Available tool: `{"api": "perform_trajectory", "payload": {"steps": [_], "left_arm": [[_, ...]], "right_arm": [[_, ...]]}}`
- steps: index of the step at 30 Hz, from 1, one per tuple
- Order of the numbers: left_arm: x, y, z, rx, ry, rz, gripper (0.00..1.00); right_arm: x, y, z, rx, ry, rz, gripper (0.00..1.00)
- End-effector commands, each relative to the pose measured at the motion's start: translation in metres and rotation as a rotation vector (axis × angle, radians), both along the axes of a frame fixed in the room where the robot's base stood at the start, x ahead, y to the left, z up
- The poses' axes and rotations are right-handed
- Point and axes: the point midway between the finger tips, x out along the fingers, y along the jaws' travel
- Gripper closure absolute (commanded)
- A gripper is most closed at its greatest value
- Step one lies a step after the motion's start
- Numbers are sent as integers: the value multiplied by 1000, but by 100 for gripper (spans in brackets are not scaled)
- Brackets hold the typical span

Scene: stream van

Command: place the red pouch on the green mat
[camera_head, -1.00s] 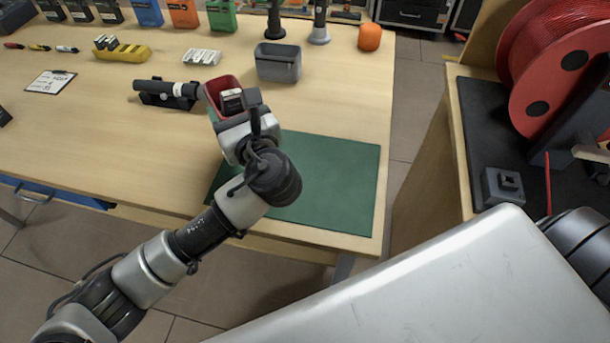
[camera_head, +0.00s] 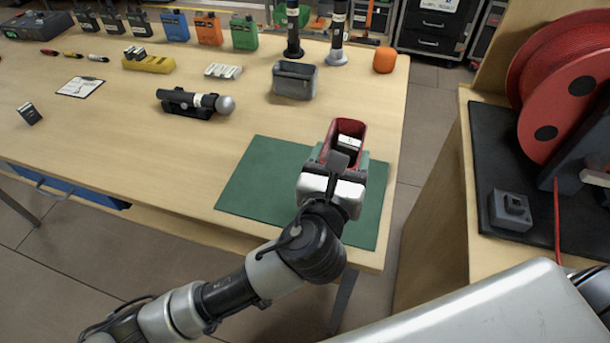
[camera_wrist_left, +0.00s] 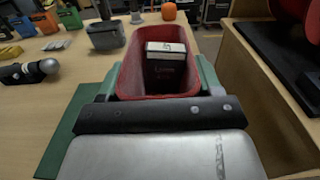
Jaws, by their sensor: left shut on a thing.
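The red pouch (camera_head: 358,130) is an open-topped red container with a small black and white box (camera_head: 348,141) inside. It also shows in the left wrist view (camera_wrist_left: 128,78), with the box (camera_wrist_left: 166,68) upright in it. My left gripper (camera_head: 338,165) is shut on the pouch, with green-sided fingers along both its sides in the wrist view (camera_wrist_left: 158,88). The pouch is above the right part of the green mat (camera_head: 250,185), near its back edge. Whether its base touches the mat is hidden. My right gripper is not in view.
A grey bin (camera_head: 295,81) stands behind the mat and an orange ball-like object (camera_head: 385,60) at the back right. The mat's left part is bare. A bench with a red cable reel (camera_head: 560,90) stands right.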

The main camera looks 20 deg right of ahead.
Motion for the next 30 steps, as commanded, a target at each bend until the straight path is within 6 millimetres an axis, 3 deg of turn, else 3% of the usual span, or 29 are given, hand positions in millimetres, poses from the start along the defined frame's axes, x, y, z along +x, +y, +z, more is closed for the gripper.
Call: {"api": "perform_trajectory", "payload": {"steps": [4,10,15,20,23,30], "left_arm": [[27,24,-23,4,-1,6,58],[49,42,-39,0,-1,3,58],[54,46,-46,-1,-1,1,58],[53,46,-69,1,2,2,58],[53,46,-81,0,1,2,58],[53,46,-82,-1,-2,1,58]], "right_arm": [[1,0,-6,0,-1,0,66],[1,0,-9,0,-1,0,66],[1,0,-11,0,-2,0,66],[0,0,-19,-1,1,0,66],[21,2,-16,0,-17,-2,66],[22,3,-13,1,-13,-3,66]]}}
